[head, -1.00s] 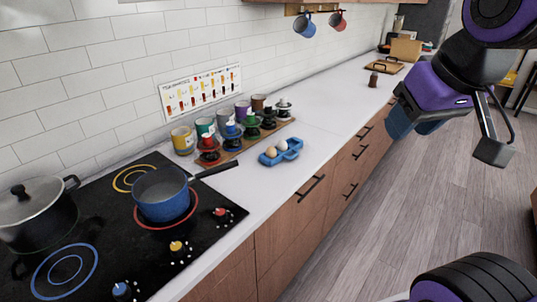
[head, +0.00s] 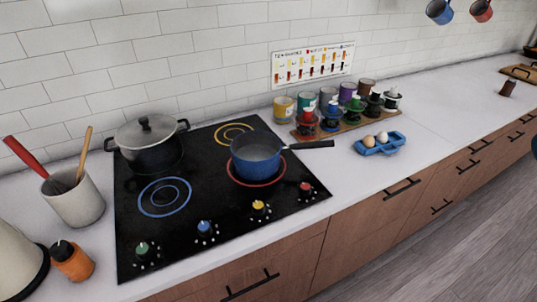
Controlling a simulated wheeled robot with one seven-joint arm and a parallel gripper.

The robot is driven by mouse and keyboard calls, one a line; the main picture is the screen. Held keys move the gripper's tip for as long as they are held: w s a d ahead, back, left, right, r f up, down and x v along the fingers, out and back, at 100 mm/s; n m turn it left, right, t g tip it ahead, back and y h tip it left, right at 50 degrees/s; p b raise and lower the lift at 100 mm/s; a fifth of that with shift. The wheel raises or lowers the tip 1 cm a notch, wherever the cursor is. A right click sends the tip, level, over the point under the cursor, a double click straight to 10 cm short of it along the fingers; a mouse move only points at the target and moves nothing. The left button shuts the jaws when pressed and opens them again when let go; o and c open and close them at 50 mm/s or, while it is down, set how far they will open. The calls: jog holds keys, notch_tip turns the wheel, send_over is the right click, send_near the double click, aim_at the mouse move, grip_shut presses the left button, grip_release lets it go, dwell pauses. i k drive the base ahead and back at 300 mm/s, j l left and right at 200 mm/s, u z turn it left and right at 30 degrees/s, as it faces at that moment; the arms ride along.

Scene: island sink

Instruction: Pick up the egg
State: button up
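Two eggs sit side by side in a blue egg holder (head: 378,148) on the white counter, right of the cooktop. The left egg (head: 369,141) looks pale cream and the right egg (head: 382,136) light brown. My gripper is almost wholly outside the head view. Only a small dark blue piece, apparently part of it, shows at the right edge, well right of the eggs. Its fingers cannot be made out.
A blue saucepan (head: 256,158) stands on the black cooktop (head: 205,190), its handle pointing toward the eggs. A wooden board (head: 345,128) with cups and jars stands behind the egg holder. A lidded pot (head: 150,145) is farther left. Counter right of the eggs is clear.

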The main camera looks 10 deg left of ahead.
aim_at(368, 141)
jog(key=i+l+u, duration=0.1)
jog(key=l, duration=0.25)
jog(key=i+l+u, duration=0.1)
jog(key=i+l, duration=0.25)
jog(key=i+l+u, duration=0.15)
jog(key=l, duration=0.2)
jog(key=i+l+u, duration=0.1)
jog(key=l, duration=0.3)
jog(key=i+l+u, duration=0.1)
jog(key=i+l, duration=0.2)
jog(key=i+l+u, duration=0.1)
jog(key=l, duration=0.4)
